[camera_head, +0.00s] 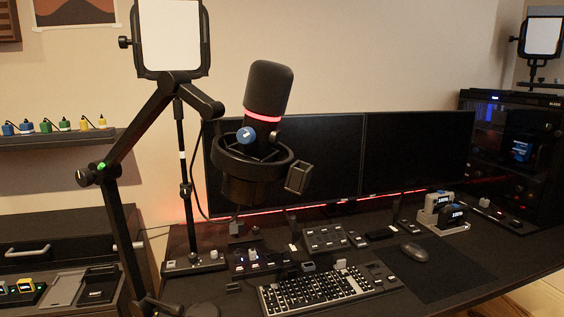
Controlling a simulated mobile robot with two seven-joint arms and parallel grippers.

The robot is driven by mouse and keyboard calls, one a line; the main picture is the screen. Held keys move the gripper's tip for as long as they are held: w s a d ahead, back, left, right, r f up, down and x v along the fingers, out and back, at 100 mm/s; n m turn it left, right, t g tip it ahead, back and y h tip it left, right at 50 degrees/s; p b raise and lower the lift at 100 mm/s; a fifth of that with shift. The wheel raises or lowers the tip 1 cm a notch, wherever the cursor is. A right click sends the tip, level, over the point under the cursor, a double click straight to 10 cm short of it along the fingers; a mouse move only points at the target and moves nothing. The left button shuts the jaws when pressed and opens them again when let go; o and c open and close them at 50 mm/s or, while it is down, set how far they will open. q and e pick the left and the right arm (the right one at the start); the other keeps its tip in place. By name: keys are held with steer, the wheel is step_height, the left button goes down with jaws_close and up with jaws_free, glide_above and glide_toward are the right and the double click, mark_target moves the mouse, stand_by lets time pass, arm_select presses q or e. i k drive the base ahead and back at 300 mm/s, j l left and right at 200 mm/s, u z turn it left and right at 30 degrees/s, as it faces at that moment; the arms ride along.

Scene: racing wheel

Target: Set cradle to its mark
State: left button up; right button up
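A black microphone (269,90) with a glowing red ring stands tilted in a black ring-shaped cradle (252,185) at the picture's middle. A small black square piece (298,177) sticks out at the cradle's right. A jointed black boom arm (137,133) reaches up from the lower left and over towards the microphone. Its elbow has a small green spot (102,166). I cannot tell which mark belongs to the cradle. Neither of my grippers is in view.
Two dark monitors (420,150) stand behind the microphone. A keyboard (325,288), control boxes (325,239), a mouse (414,251) and a pale dock (443,213) crowd the black desk. A panel light (172,38) stands at left, a computer tower (515,150) at right.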

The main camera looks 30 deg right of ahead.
mark_target(248, 181)
steer(key=k+l+u, duration=0.1)
steer(key=l, duration=0.35)
steer(key=k+l+u, duration=0.1)
steer(key=l, duration=0.35)
steer(key=i+l+u, duration=0.2)
steer(key=l, duration=0.8)
steer(key=k, duration=0.1)
